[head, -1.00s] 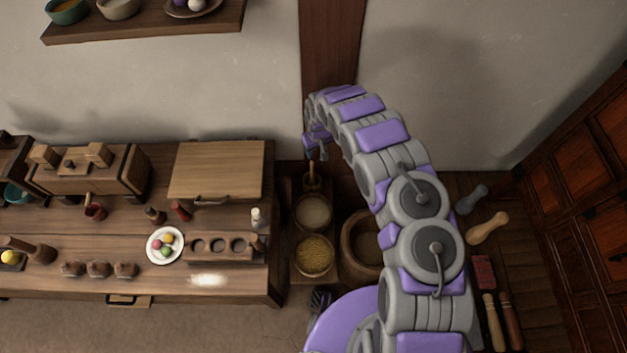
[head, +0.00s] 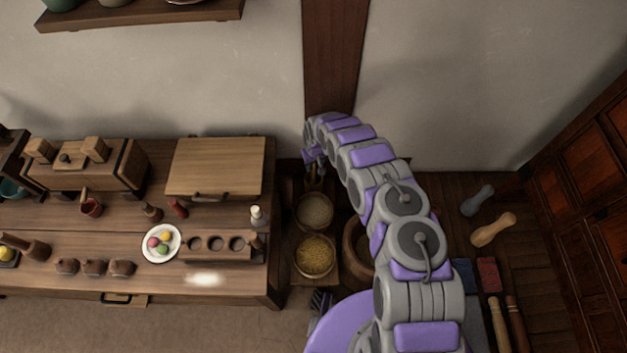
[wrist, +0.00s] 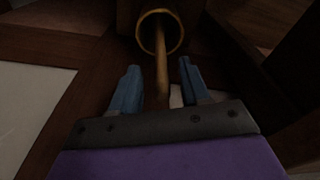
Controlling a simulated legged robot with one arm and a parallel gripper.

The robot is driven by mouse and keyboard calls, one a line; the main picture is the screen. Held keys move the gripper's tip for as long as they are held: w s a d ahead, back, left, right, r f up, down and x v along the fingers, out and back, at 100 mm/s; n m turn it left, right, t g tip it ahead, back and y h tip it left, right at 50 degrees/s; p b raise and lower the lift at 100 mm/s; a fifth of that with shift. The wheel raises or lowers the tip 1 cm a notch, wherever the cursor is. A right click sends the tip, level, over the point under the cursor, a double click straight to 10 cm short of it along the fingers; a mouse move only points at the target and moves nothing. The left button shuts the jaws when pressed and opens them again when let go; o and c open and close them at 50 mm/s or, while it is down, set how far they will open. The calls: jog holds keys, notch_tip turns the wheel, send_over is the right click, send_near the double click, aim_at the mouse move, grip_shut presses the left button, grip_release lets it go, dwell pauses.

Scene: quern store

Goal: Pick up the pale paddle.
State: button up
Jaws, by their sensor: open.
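A pale wooden handle (head: 313,180), which looks like the paddle's, stands in a small dark pot behind the bowls. In the wrist view the pale paddle (wrist: 161,62) is a thin tan shaft coming out of a round, brass-rimmed mouth (wrist: 178,27). My gripper (wrist: 159,80) is open, with its blue fingers on either side of the lower shaft. I see no clear contact between fingers and shaft. In the head view my gripper (head: 318,166) is at the top of the handle, partly covering it. The paddle's far end is hidden inside the pot.
A bowl of pale grain (head: 314,211) and a bowl of yellow grain (head: 315,256) stand in front of the pot. A wooden tub (head: 356,243) is partly behind my arm. The workbench (head: 60,285) is to the left, the wall behind.

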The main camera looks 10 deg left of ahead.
aim_at(314, 175)
jog(key=f, duration=0.3)
jog(key=shift+w+a+f+b, duration=0.1)
jog(key=shift+a+b, duration=0.1)
jog(key=shift+b, duration=0.15)
jog(key=shift+c, duration=0.3)
grip_shut()
